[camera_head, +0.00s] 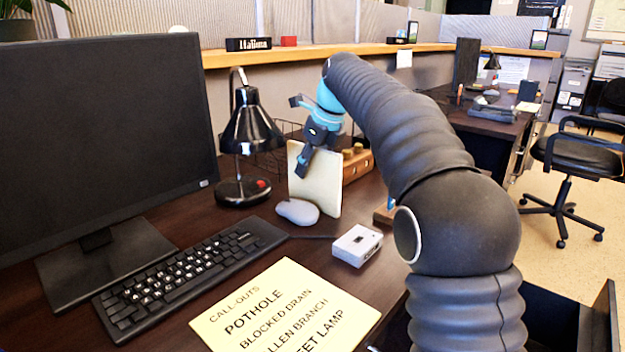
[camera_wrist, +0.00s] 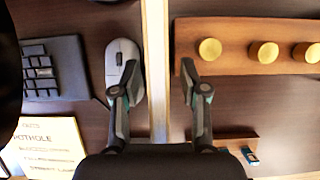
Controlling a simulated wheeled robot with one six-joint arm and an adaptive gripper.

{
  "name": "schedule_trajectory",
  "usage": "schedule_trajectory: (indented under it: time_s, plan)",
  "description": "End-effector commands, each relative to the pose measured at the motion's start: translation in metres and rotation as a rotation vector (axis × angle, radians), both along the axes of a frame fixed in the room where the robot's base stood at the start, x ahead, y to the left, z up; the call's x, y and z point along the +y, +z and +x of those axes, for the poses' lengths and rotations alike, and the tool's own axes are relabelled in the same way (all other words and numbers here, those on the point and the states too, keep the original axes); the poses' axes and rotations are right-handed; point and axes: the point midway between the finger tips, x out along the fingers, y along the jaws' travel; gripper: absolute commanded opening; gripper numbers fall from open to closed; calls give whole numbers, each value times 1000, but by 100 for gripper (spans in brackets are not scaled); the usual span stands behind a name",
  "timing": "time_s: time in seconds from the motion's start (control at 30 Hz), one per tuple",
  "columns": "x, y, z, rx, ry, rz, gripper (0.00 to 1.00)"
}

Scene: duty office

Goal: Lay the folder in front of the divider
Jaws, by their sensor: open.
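A thin cream panel (camera_head: 318,186) stands upright on the dark desk, behind the mouse; it looks like the folder, though it bears no label. In the wrist view its pale edge (camera_wrist: 157,60) runs upright in the picture between my fingers. My gripper (camera_head: 308,155) is at the panel's top, jaws open. One finger shows over the panel's near face; the other is hidden behind in the head view. In the wrist view my gripper (camera_wrist: 159,70) has a gap on both sides of the edge. I cannot tell which thing is the divider; a ribbed partition (camera_head: 350,20) stands behind the desk.
A grey mouse (camera_head: 298,212), a small white box (camera_head: 357,245), a keyboard (camera_head: 185,270) and a yellow call-outs sheet (camera_head: 285,315) lie in front. A black lamp (camera_head: 250,130) stands left. A wooden block with brass knobs (camera_wrist: 230,65) is close beside the panel.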

Motion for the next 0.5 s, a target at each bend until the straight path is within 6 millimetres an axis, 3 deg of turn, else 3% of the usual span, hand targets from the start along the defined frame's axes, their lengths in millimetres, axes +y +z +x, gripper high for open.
schedule_trajectory:
  time_s: [0.5]
  plan:
    - [0,-4,0,1,0,-1,44]
